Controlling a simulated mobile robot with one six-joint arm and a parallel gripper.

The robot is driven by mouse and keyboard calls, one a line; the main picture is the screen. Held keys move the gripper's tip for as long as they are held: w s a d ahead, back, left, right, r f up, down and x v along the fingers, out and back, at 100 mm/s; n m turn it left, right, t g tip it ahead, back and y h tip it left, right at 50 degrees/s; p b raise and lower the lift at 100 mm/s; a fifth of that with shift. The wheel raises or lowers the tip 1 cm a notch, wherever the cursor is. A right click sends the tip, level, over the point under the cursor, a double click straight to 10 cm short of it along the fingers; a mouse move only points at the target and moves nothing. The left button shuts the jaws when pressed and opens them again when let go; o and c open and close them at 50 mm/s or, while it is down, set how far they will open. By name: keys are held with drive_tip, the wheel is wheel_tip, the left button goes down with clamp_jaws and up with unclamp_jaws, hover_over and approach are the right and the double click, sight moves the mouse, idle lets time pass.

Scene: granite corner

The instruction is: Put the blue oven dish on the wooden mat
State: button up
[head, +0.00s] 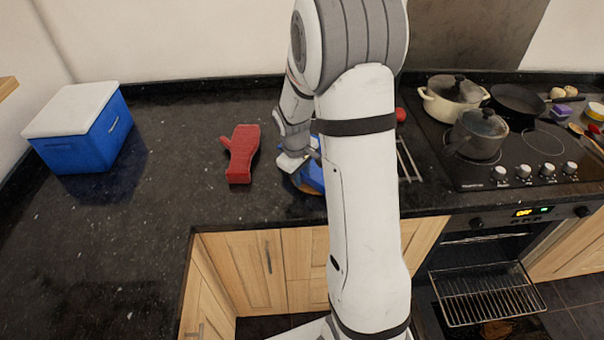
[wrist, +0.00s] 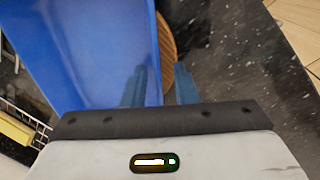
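The blue oven dish (wrist: 85,45) fills the left of the wrist view. In the head view the dish (head: 312,178) is mostly hidden behind my arm. The round wooden mat (wrist: 166,45) shows as a curved edge beneath and beside the dish; a sliver of the mat (head: 306,190) also shows in the head view. The dish overlaps the mat; how fully it rests there is hidden. My gripper (wrist: 162,78) is at the dish's side wall, one finger on each side of it. The fingers look apart, with gaps to the wall. In the head view my gripper's fingers are hardly visible.
A red oven mitt (head: 242,153) lies left of my gripper on the dark counter. A blue cooler (head: 85,140) stands farther left. A wire rack (head: 408,162) lies to the right, before the hob with pots. The oven (head: 490,295) is open below.

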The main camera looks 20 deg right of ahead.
wheel_tip(320, 180, up, 12)
drive_tip(key=s+a, duration=0.1)
drive_tip(key=a, duration=0.1)
drive_tip(key=s+a+r+m+t, duration=0.1)
drive_tip(key=s+a+r+m, duration=0.1)
drive_tip(key=s, duration=0.8)
drive_tip(key=s+a+r+m+t+y, duration=0.1)
drive_tip(key=s+a+r+m, duration=0.2)
drive_tip(key=s, duration=0.8)
drive_tip(key=shift+a+r+m+y+b, duration=0.2)
drive_tip(key=shift+m+y+b, duration=0.1)
drive_tip(key=shift+m+b, duration=0.15)
drive_tip(key=shift+s, duration=0.1)
